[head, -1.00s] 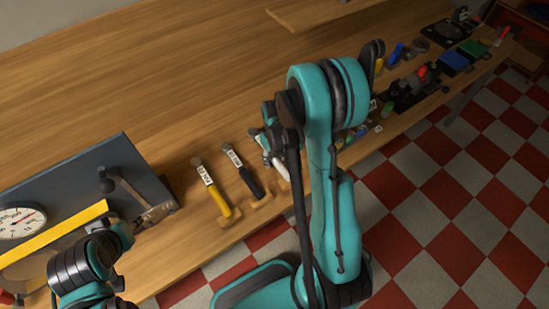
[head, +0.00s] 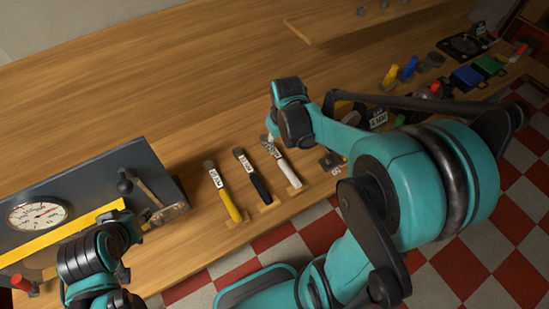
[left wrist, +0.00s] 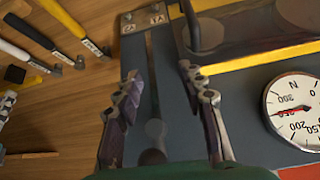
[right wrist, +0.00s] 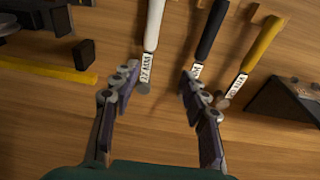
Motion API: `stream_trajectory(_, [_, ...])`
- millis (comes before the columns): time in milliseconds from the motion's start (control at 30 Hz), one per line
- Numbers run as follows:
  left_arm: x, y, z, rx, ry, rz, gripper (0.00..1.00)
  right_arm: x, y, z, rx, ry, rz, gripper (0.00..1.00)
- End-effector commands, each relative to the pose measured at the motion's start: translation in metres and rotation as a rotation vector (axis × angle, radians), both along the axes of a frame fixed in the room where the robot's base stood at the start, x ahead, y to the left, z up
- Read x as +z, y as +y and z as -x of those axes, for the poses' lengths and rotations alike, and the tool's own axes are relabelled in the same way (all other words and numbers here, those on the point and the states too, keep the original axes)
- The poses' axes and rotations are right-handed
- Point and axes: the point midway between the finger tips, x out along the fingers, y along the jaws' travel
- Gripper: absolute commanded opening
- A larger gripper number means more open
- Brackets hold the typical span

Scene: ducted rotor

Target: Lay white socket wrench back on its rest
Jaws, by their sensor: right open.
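The white socket wrench (head: 287,167) lies beside the black wrench (head: 256,183) and the yellow wrench (head: 225,196), its handle end at a small wooden rest (head: 296,189) near the bench's front edge. My right gripper (right wrist: 158,75) is open and empty. In the right wrist view the white wrench (right wrist: 154,27) reaches toward the gap between its fingers, apart from both. In the head view the right fingers are mostly hidden behind my wrist. My left gripper (left wrist: 160,75) is open and empty over the grey gauge panel (left wrist: 210,100).
The grey panel with a round dial (head: 37,215) and yellow strip (head: 65,232) stands at the left. Coloured parts, including a blue block (head: 467,77), lie at the far right. The bench behind the wrenches is clear. A raised wooden shelf (head: 345,25) is at the back.

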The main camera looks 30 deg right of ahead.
Motion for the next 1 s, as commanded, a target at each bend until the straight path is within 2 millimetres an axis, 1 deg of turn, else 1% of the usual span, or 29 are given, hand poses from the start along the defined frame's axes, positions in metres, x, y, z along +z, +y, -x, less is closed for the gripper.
stream_trajectory(33, [0.0,0.0,0.0,0.0,0.0,0.0,0.4,0.015,0.011,0.011,0.001,-0.041,0.004,0.45])
stream_trajectory(100, [0.0,0.0,0.0,0.0,0.0,0.0,0.4,0.032,0.023,0.023,-0.007,-0.107,0.006,0.45])
stream_trajectory(200, [0.0,0.0,0.0,0.0,0.0,0.0,0.4,0.052,0.039,0.041,-0.018,-0.201,0.004,0.45])
stream_trajectory(333, [0.0,0.0,0.0,0.0,0.0,0.0,0.4,0.069,0.057,0.064,-0.031,-0.318,-0.009,0.45])
stream_trajectory(500, [0.0,0.0,0.0,0.0,0.0,0.0,0.4,0.077,0.072,0.086,-0.042,-0.427,-0.033,0.45])
stream_trajectory(600, [0.0,0.0,0.0,0.0,0.0,0.0,0.4,0.079,0.076,0.092,-0.046,-0.463,-0.042,0.45])
stream_trajectory(1000, [0.0,0.0,0.0,0.0,0.0,0.0,0.4,0.079,0.078,0.094,-0.049,-0.479,-0.047,0.45])
